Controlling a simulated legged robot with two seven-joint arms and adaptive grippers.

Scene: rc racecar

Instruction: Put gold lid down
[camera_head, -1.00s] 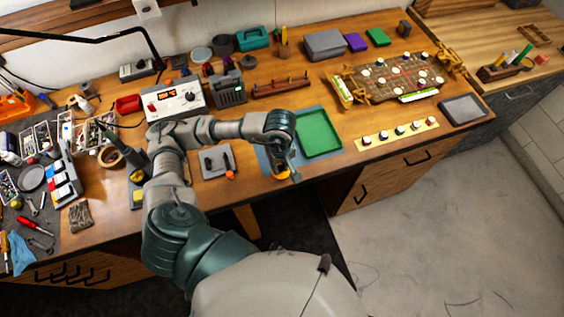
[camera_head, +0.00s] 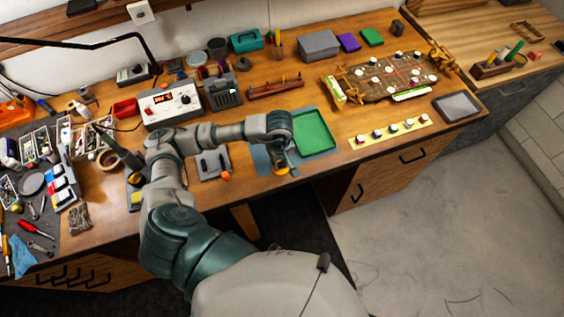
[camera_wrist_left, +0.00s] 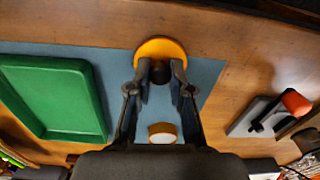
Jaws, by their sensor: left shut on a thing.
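The gold lid (camera_wrist_left: 158,48) is a round orange-gold disc with a dark knob on top. My left gripper (camera_wrist_left: 160,78) is shut on the knob, its two fingers on either side of it. In the head view the lid (camera_head: 281,169) shows below my left gripper (camera_head: 286,164), over the front part of the blue-grey mat (camera_head: 262,162). I cannot tell whether the lid touches the mat. A small gold-rimmed piece with a pale top (camera_wrist_left: 162,129) lies on the mat between the finger bases in the wrist view. My right gripper is not in view.
A grey block with an orange-tipped part (camera_head: 213,166) is to the left. A yellow strip with several round pieces (camera_head: 388,134) lies further right. The table's front edge is close to the lid.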

